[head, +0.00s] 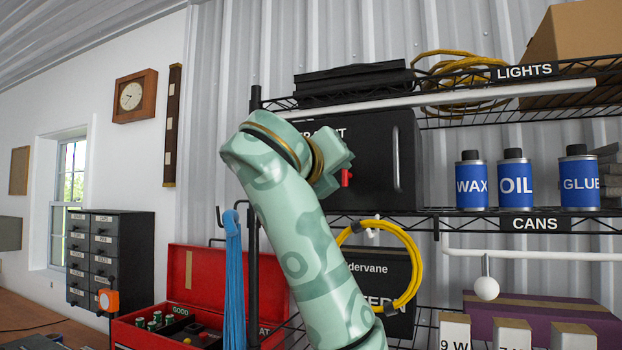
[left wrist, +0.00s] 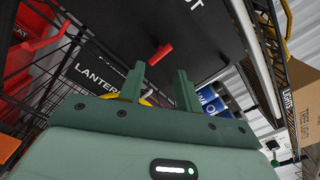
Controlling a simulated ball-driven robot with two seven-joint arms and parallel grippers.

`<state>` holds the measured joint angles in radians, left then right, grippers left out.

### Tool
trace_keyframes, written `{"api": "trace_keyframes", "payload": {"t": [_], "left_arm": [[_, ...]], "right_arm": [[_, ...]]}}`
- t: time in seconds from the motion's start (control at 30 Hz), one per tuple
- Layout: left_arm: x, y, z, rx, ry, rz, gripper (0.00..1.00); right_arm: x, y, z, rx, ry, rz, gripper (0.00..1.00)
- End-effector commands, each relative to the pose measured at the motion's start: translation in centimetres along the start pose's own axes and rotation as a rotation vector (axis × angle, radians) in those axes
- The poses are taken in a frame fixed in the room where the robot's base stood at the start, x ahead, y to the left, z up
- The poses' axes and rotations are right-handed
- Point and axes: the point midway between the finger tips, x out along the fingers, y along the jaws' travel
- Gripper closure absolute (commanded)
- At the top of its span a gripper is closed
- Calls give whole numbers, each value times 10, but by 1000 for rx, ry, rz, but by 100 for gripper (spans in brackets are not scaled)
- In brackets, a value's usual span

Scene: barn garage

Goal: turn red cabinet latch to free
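The black cabinet (head: 375,160) stands on the middle shelf, its lettering partly hidden behind my left arm. Its small red latch (head: 346,178) shows just right of my left gripper (head: 334,163), which is partly hidden by its own wrist. In the left wrist view the two green fingers of the gripper (left wrist: 160,68) are apart with nothing between them. The red latch (left wrist: 159,53) appears just beyond the fingertips, between them in the picture; I see no clear contact. The dark cabinet front (left wrist: 190,35) lies behind it. My right gripper is in neither view.
Yellow cable (head: 415,275) and blue cord (head: 233,280) hang below and left of the cabinet. Blue cans (head: 515,182) stand to its right. A white tube (head: 470,98) runs above it. An open red toolbox (head: 205,275) sits lower left.

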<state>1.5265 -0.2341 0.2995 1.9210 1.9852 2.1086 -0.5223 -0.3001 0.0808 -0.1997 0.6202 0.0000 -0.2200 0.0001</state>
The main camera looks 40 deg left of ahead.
Motion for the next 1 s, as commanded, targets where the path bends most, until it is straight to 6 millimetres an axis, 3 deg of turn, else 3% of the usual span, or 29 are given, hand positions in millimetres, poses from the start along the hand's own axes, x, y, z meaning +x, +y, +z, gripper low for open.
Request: {"api": "trace_keyframes", "payload": {"t": [0.2,0.4,1.0], "left_arm": [[-59,0,-2,-4,-4,-5,66],[-87,0,-1,-3,-1,-4,66],[-94,0,0,-2,1,0,66]], "right_arm": [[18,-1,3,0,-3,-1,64],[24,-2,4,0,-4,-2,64],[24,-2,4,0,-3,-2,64]]}}
